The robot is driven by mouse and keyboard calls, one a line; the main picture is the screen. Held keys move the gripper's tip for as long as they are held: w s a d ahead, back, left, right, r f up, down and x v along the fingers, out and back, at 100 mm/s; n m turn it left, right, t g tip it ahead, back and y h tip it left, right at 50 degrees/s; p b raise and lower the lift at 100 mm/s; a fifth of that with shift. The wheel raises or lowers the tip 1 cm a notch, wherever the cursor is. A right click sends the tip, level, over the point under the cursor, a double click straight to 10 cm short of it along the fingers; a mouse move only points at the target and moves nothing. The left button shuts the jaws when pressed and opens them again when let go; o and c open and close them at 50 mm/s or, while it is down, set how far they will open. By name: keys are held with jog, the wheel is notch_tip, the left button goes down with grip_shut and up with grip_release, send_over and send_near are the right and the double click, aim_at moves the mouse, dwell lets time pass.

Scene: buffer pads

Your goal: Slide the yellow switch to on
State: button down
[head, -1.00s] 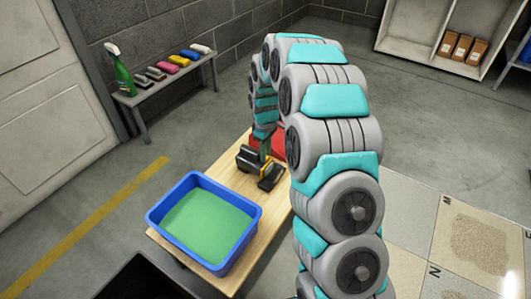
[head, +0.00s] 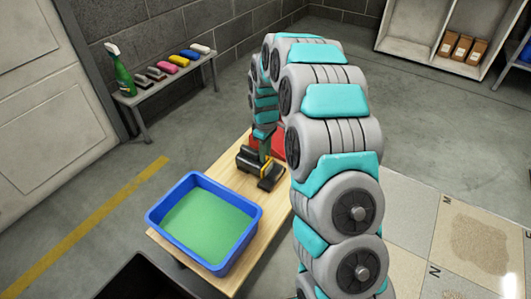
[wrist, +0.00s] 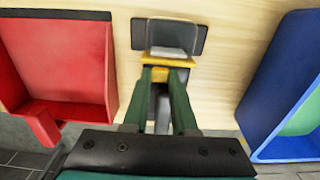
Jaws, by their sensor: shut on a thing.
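A small black device (head: 247,160) lies on the wooden table, beside the blue tub; its dark, grey-faced block (wrist: 172,40) shows at the top of the wrist view. The yellow switch (wrist: 161,75) sits at the near edge of that block, between my fingertips. My gripper (wrist: 163,80) has green fingers that come down onto the yellow switch and appear shut on it. A dark part of the device shows between the fingers. In the head view my arm hides part of the device, and the switch shows only as a small yellow bit. I cannot read any on or off mark.
A blue tub (head: 152,212) with a green inside stands on the table at the near left of the device. A red tray (wrist: 60,50) is close on the other side. A bench (head: 150,95) at the back left holds a spray bottle (head: 119,72) and several coloured pads.

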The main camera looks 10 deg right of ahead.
aim_at(261, 164)
jog(key=shift+s+a, duration=0.85)
jog(key=shift+s, duration=0.1)
jog(key=c, duration=0.7)
grip_release()
jog(key=shift+w, duration=0.1)
notch_tip(261, 164, up, 8)
jog(key=shift+f, duration=0.15)
